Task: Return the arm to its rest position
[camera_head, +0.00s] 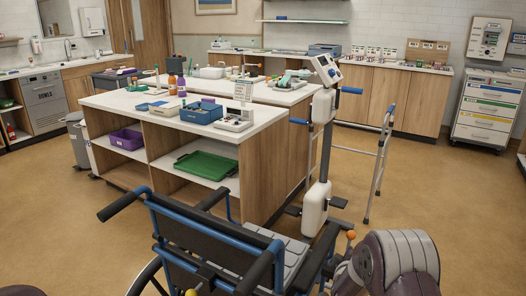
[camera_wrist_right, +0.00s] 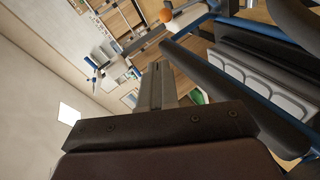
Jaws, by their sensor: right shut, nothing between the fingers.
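My right arm (camera_head: 398,262) shows at the bottom right of the head view, folded low beside the wheelchair. Its gripper cannot be made out there. In the right wrist view my right gripper (camera_wrist_right: 156,80) has its grey fingers together and holds nothing. It points past the wheelchair's side into the room. My left gripper is in neither view; only a small dark piece of my body shows at the lower left edge of the head view.
A wheelchair (camera_head: 222,247) with blue tubes stands close in front, also at the right of the wrist view (camera_wrist_right: 262,85). Behind it are a wooden island (camera_head: 262,176) with trays, a wheeled device (camera_head: 316,205) and a walker (camera_head: 381,160). Floor is clear at right.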

